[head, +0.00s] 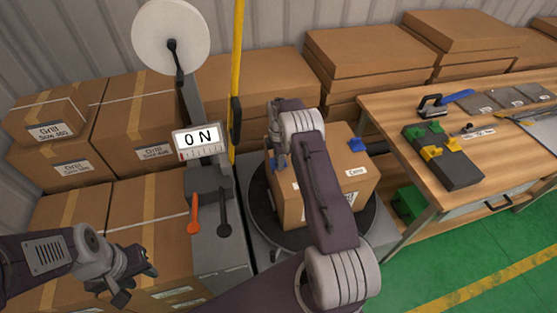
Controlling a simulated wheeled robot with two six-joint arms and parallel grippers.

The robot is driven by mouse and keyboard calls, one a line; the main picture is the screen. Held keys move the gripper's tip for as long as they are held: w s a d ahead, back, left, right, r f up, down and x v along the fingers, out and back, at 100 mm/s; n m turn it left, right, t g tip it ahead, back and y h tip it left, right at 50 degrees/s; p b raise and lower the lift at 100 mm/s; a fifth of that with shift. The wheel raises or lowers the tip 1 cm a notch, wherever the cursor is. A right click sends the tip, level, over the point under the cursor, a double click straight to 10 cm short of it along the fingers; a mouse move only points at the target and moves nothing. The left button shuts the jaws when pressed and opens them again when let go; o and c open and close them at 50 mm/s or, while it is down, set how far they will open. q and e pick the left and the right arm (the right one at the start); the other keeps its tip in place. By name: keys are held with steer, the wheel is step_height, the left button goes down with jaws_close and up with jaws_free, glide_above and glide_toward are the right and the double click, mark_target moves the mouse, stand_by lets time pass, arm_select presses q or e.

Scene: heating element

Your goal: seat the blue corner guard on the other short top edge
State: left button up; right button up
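A cardboard box (357,186) stands on a dark round turntable (262,213). A blue corner guard (356,144) sits at the top edge of the box on its right side. My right arm reaches across the box and hides much of its top. My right gripper (277,160) is at the box's left top edge; its fingers are small and partly hidden, and I cannot tell whether a guard is between them. My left gripper (138,285) is at the lower left, over other boxes and away from the turntable box, with its fingers apart and empty.
A machine with an "ON" display (197,139), an orange lever (194,213) and a dark lever (224,212) stands left of the turntable. A yellow post (237,60) rises behind. A wooden workbench (395,115) on the right holds a dark block with green and yellow pieces (442,155).

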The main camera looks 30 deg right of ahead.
step_height(320, 180, up, 8)
steer(key=shift+r+b, duration=0.1)
steer(key=shift+b, duration=0.6)
steer(key=shift+r, duration=0.4)
steer(key=s+a+r+m, duration=0.4)
steer(key=s+a+m, duration=0.4)
steer(key=s+a, duration=0.15)
steer(key=s+a+m, duration=0.3)
steer(key=s, duration=0.5)
steer(key=s+a+m+t, duration=0.1)
steer(key=s+a+m, duration=0.2)
steer(key=s, duration=0.5)
steer(key=shift+f+m, duration=0.45)
steer(key=shift+m, duration=0.35)
